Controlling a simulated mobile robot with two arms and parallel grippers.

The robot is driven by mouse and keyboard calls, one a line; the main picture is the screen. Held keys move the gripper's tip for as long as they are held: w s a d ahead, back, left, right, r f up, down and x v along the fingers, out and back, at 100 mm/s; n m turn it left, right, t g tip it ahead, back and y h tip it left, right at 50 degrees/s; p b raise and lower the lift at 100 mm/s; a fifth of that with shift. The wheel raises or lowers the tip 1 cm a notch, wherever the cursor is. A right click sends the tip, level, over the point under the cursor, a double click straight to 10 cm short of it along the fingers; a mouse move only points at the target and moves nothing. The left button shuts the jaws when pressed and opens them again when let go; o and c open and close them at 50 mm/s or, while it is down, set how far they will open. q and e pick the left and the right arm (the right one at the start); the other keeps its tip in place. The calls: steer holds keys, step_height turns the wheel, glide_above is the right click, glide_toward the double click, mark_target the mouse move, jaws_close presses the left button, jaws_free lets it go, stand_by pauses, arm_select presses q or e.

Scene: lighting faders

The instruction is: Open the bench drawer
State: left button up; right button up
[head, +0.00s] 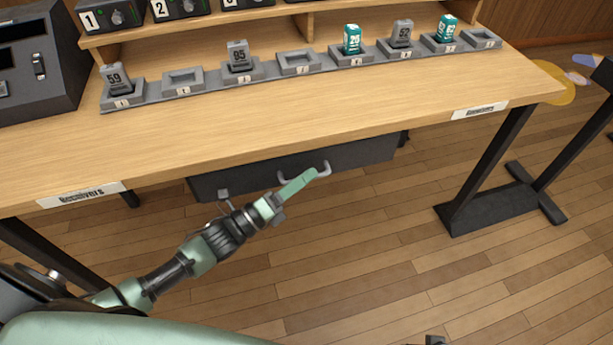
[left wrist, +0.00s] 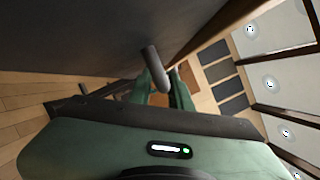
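The bench drawer (head: 235,178) is a dark grey box front under the wooden bench. It looks shut. Its pale U-shaped handle (head: 325,167) sits on the front, and the rounded grey bar also shows in the left wrist view (left wrist: 152,62). My left gripper (head: 300,183) is at the handle, its green finger crossing it in the head view. In the left wrist view, the two green fingers (left wrist: 161,92) stand apart with the bar at the gap between them. Whether they press on it is unclear. A small dark part at the bottom edge may be my right gripper (head: 435,340).
The wooden bench top (head: 300,110) overhangs the drawer and carries a row of grey holders with numbered grey and teal pieces. A dark bench leg (head: 488,165) with a wide foot stands at right. The plank floor (head: 380,250) before the drawer is clear.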

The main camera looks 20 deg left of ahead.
arm_select(q)
steer(key=shift+w+d, duration=0.15)
steer(key=shift+w, duration=0.05)
steer(key=shift+c, duration=0.3)
jaws_close()
stand_by(1.1)
